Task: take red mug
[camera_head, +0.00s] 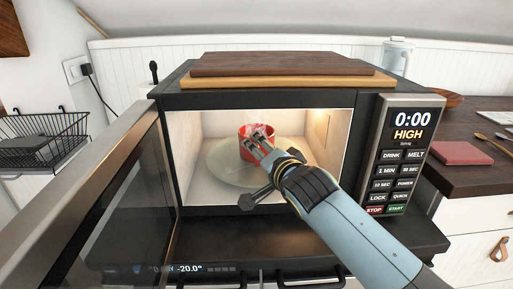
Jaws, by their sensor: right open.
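The red mug (243,142) stands on the round turntable plate (225,165) inside the lit microwave (365,130). My right gripper (259,138) reaches in through the open front from the lower right. Its open fingers are at the mug and cover much of its front and right side. I cannot tell whether the fingers touch the mug or are around its wall. Something pale shows at the mug's top, too small to make out. My left gripper is not in view.
The microwave door (115,195) stands open at the left. Two wooden boards (280,64) lie on top of the microwave. A wire rack (45,140) hangs at the far left. A dark counter (455,130) with a red book-like block (461,153) is at the right.

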